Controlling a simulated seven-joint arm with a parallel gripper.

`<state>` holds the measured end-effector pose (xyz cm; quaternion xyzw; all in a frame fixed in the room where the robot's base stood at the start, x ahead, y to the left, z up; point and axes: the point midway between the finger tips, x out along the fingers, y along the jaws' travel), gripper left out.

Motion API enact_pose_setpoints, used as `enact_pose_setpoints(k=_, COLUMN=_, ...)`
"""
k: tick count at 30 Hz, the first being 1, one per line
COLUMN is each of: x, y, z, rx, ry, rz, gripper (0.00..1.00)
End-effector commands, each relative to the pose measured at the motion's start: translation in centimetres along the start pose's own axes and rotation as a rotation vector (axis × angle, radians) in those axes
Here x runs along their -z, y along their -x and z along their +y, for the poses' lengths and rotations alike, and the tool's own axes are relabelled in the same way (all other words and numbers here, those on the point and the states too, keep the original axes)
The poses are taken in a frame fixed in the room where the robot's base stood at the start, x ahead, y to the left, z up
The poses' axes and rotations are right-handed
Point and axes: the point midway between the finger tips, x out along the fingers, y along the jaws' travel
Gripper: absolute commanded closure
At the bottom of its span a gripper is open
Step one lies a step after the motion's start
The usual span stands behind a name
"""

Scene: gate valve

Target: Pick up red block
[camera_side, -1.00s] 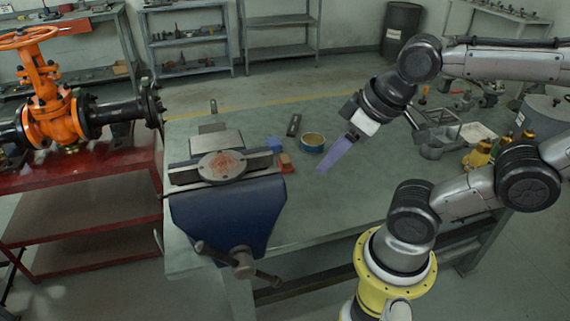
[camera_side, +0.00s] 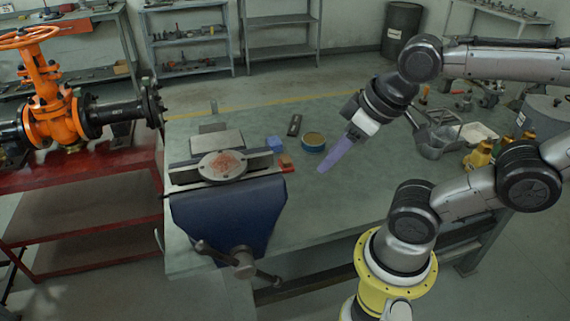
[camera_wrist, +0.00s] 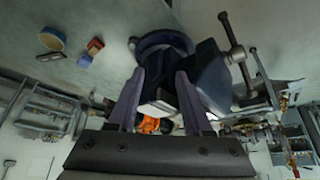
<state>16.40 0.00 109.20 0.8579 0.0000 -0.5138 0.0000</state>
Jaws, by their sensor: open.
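A small red block (camera_side: 289,169) lies on the workbench close to the right side of the vise. In the wrist view the red block (camera_wrist: 95,45) is at upper left, left of the vise and outside the space between the fingers. My gripper (camera_side: 322,169) points down and left above the bench, right of the red block and apart from it. In the wrist view its two purple fingers (camera_wrist: 160,73) are spread with nothing held between them.
The blue vise (camera_side: 228,215) stands left of the blocks, its handle at the front. A round tape roll (camera_side: 313,142) and a dark flat piece (camera_side: 294,125) lie behind the gripper.

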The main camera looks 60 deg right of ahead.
Motion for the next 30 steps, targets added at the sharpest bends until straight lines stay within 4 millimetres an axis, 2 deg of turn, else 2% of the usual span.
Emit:
enact_pose_setpoints(k=6, x=0.0, y=0.0, z=0.0, rx=0.0, ry=0.0, rz=0.0, gripper=0.5)
enact_pose_setpoints(k=13, x=0.0, y=0.0, z=0.0, rx=0.0, ry=0.0, rz=0.0, gripper=0.1)
enact_pose_setpoints(k=24, x=0.2, y=0.3, z=0.0, rx=0.0, ry=-0.035, rz=0.004, gripper=0.1)
enact_pose_setpoints(k=26, x=1.4, y=1.0, z=0.0, rx=0.001, ry=-0.059, rz=0.027, gripper=0.1)
enact_pose_setpoints(k=30, x=5.2, y=1.8, z=0.4, rx=-0.008, ry=-0.136, rz=0.026, gripper=0.1)
